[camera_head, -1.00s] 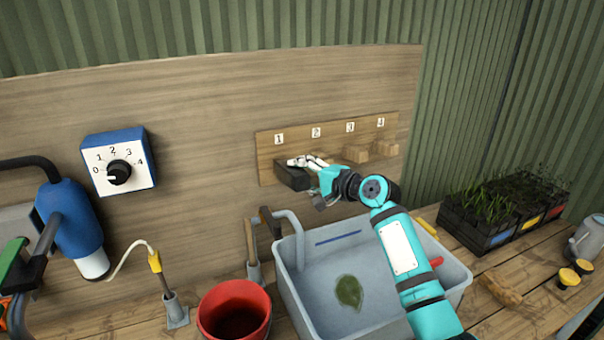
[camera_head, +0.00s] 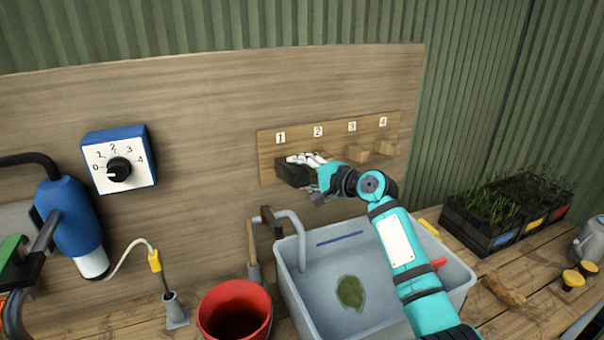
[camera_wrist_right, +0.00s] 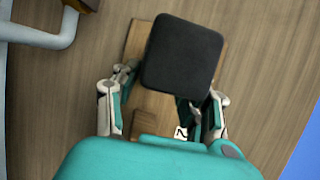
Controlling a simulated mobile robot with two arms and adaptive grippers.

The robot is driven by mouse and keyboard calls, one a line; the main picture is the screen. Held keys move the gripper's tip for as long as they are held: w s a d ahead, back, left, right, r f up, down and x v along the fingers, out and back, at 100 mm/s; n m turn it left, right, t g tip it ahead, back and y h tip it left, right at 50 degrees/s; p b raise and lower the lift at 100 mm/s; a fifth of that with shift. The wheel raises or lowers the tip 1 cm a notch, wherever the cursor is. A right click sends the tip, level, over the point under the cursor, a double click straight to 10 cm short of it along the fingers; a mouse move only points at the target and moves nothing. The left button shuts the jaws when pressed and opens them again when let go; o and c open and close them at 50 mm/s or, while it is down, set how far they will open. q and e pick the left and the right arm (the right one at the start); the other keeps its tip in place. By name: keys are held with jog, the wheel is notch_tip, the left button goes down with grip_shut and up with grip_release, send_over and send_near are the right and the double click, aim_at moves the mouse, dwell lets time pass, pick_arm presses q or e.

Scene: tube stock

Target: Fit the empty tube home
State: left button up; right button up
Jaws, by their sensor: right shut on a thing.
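The empty tube (camera_head: 293,173) is a dark, square-sided pot, held near the numbered board between labels 1 and 2. In the right wrist view it shows as a black rounded square (camera_wrist_right: 183,57). My right gripper (camera_head: 308,161) is shut on it, with a finger on each side. A wooden block (camera_wrist_right: 150,117) shows beside the tube in the right wrist view. I cannot tell whether the tube touches the board or a block. My left gripper is not in view.
A grey tub (camera_head: 323,268) with a green leaf shape inside stands below my right arm. A red bucket (camera_head: 234,312) is left of it. Black seedling trays (camera_head: 470,238) stand at the right. A blue dial box (camera_head: 118,160) is on the wall panel.

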jog(key=shift+w+a+f+b, duration=0.15)
jog(key=shift+w+a+b, duration=0.05)
jog(key=shift+w+b, duration=0.3)
jog(key=shift+w+a+f+b, duration=0.1)
jog(key=shift+w+a+b, duration=0.1)
jog(key=shift+w+b, duration=0.3)
jog(key=shift+r, duration=0.1)
jog(key=shift+c, duration=0.4)
jog(key=shift+w+r, duration=0.15)
jog(key=shift+r, duration=0.4)
dwell(0.6)
jog(key=shift+a+r+p, duration=0.15)
jog(key=shift+r+p, duration=0.05)
jog(key=shift+p, duration=0.45)
dwell(0.7)
dwell(0.4)
jog(key=o, duration=1.1)
jog(key=shift+w+a+f, duration=0.15)
jog(key=shift+a+f, duration=0.05)
jog(key=shift+f, duration=0.15)
